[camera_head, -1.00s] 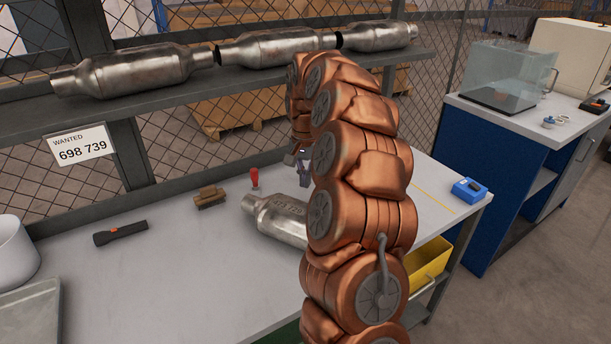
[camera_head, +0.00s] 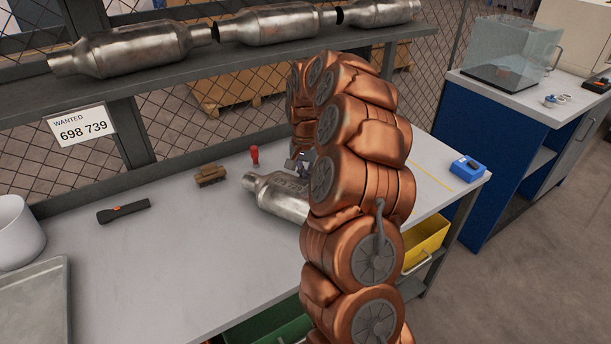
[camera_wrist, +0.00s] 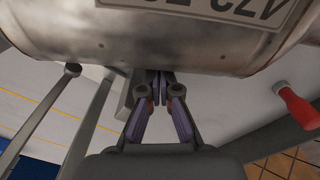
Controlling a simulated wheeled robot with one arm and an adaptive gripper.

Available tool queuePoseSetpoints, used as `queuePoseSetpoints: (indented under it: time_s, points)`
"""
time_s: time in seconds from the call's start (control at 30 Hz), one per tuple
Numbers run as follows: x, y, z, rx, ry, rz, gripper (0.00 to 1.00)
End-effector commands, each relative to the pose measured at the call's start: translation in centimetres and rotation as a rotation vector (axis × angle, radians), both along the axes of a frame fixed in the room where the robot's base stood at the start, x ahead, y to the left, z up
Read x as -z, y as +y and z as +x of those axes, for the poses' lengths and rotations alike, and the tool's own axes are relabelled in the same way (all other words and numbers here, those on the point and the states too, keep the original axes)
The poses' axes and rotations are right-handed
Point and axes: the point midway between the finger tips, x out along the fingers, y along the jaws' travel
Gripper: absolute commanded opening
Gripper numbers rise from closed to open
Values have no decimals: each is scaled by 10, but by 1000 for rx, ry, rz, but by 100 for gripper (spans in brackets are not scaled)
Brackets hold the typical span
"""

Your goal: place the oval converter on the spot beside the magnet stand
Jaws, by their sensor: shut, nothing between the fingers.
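A silvery metal converter (camera_head: 283,196) with a stamped plate lies on the grey bench, its right end hidden by my arm. I take it as the oval one, but its cross-section is hard to judge. In the wrist view the converter (camera_wrist: 150,35) fills the top, with its number plate partly cut off. My gripper (camera_wrist: 160,76) is shut and empty, its fingertips at the lower edge of the converter; I cannot tell if they touch. In the head view my gripper (camera_head: 303,160) is small, just behind the converter. I cannot clearly identify the magnet stand; dark rods (camera_wrist: 75,110) and a grey block show beside my gripper.
A red-handled tool (camera_head: 255,157), a brush (camera_head: 210,175) and a flashlight (camera_head: 124,211) lie on the bench. A blue box (camera_head: 468,168) sits at the right edge. Three converters rest on the shelf (camera_head: 180,85) above.

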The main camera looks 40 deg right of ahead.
Motion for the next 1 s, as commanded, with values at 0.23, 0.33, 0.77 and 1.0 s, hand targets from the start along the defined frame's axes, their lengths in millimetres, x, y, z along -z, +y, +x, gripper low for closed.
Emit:
queuePoseSetpoints:
  time_s: [0.23, 0.33, 0.77, 1.0]
  points:
    - [3, 12, -7, -3, -1, 3, 0]
    - [3, 21, -13, -3, 0, 2, 0]
    - [0, 29, -20, 0, 1, 1, 0]
    - [-6, 29, -19, 0, 1, 1, 0]
